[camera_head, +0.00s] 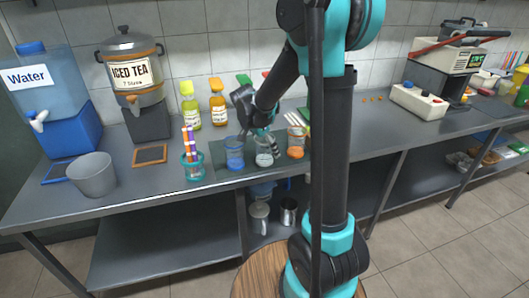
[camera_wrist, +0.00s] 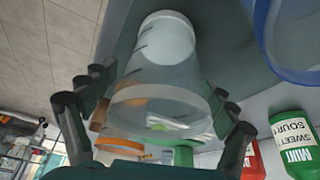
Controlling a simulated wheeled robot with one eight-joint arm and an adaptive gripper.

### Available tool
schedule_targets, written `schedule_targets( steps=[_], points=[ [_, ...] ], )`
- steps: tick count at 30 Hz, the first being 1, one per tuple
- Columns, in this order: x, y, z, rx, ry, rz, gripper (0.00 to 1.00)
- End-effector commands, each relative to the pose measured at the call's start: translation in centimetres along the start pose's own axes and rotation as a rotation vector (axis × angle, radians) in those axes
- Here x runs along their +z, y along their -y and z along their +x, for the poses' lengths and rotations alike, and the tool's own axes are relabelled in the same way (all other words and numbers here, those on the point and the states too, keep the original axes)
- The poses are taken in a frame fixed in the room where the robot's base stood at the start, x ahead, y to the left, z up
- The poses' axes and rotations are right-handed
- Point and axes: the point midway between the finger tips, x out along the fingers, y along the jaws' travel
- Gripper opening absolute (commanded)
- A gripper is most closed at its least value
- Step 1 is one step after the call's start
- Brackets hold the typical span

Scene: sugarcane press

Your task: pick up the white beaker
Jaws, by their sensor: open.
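The white beaker (camera_head: 264,158) stands upright on a dark mat (camera_head: 218,172) on the counter, between a blue beaker (camera_head: 234,153) and an orange beaker (camera_head: 296,148). My gripper (camera_head: 263,134) is at the white beaker's upper part in the head view and partly covers it. In the wrist view the clear, whitish beaker (camera_wrist: 160,50) lies between the two spread fingers of my gripper (camera_wrist: 163,86). The fingers are open, one on each side; I cannot tell whether either touches the glass. The blue beaker (camera_wrist: 292,40) is close beside it in the wrist view.
A cup of coloured markers (camera_head: 192,165) stands left of the mat. Bottles (camera_head: 218,103) stand behind, including a green one (camera_wrist: 293,145) in the wrist view. A grey bucket (camera_head: 92,175) and drink dispensers are further left.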

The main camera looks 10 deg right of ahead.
Motion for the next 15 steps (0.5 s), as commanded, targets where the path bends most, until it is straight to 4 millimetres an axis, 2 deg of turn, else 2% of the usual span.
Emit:
schedule_targets(
  steps=[1,12,15],
  points=[
    [0.01,0.00,-0.01,0.000,0.000,0.000,0.86],
    [0.01,0.01,-0.03,0.000,0.000,0.000,0.40],
    [0.01,0.01,-0.03,0.000,0.000,0.000,0.30]
  ],
)
